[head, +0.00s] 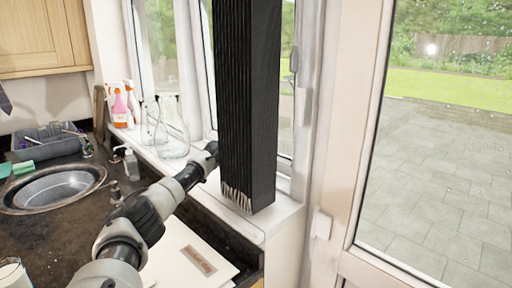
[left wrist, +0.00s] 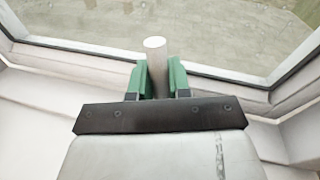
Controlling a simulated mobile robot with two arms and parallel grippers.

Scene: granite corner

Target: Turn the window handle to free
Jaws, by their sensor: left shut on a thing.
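The window handle (left wrist: 155,50) is a pale round bar in the left wrist view, standing up between two green finger pads against the window frame. My left gripper (left wrist: 158,78) is shut on it, with one pad on each side. In the head view my left arm reaches from the lower left towards the window (head: 180,50). Its far end passes behind a tall black pleated block, so the gripper and handle are hidden there. My right gripper is in neither view.
The black pleated block (head: 245,100) hangs in front of the window. Clear glass bottles (head: 172,135) and spray bottles (head: 120,105) stand on the sill at left. A round sink (head: 55,188) is in the dark worktop. A glazed door (head: 340,130) is at right.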

